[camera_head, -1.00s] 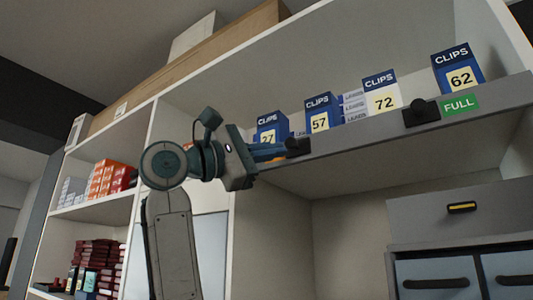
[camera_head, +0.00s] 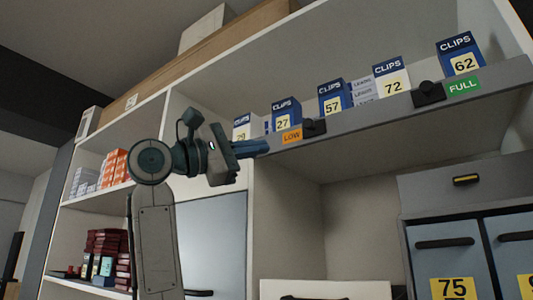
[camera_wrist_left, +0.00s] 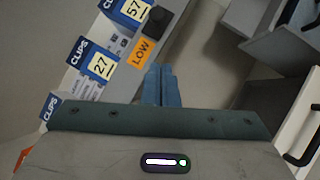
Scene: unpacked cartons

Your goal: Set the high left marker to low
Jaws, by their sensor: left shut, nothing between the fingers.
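The high left marker on the shelf's front edge shows an orange LOW label (camera_head: 292,136) with a black knob (camera_head: 314,127) just to its right. In the left wrist view the LOW label (camera_wrist_left: 141,52) lies beyond my fingertips, with the dark knob (camera_wrist_left: 158,18) past it. My left gripper (camera_head: 262,148) is shut and empty, its blue fingers just left of the label. The fingers (camera_wrist_left: 160,85) also show pressed together in the wrist view. They look apart from the marker. My right gripper is in neither view.
A second marker (camera_head: 428,93) on the same edge shows a green FULL label (camera_head: 463,86). Several CLIPS boxes (camera_head: 391,78) stand on the shelf behind the edge. A grey drawer (camera_head: 465,180) and cabinet doors are below right.

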